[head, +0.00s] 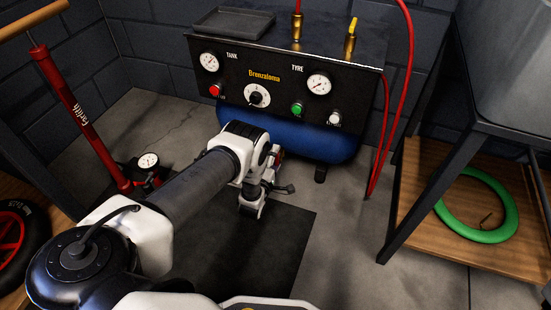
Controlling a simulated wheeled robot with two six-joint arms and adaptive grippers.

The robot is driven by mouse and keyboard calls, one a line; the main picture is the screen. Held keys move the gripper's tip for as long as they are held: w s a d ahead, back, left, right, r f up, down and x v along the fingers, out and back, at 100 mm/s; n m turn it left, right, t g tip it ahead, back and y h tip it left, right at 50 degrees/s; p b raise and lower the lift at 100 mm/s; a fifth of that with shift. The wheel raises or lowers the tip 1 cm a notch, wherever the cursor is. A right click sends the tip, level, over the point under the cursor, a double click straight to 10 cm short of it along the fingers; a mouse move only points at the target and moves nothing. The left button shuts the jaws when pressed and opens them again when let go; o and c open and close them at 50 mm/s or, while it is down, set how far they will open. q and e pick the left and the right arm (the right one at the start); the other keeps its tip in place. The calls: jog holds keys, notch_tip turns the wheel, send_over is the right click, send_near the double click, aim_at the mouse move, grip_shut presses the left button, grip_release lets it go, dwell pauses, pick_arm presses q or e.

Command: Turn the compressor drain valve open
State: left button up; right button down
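The compressor has a blue tank (320,142) under a black control panel (225,84), in the upper middle of the head view. A small red part (278,153) shows at the tank's lower front, just beyond my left wrist; I cannot tell whether it is the drain valve. My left arm reaches in from the lower left. My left gripper (268,197) points down, low in front of the tank and above the dark mat. My wrist hides its inner side, so its opening and any contact with the valve are unclear. My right gripper is out of view.
A red floor pump (82,118) with a gauge stands at left. Red hoses (382,130) hang at the compressor's right. A dark-legged stand with a wooden shelf (428,240) holds a green ring (440,212) at right. A dark mat (285,235) covers the floor between.

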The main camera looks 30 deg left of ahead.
pick_arm(q)
jog(key=v, duration=1.2)
jog(key=shift+s+f, duration=0.1)
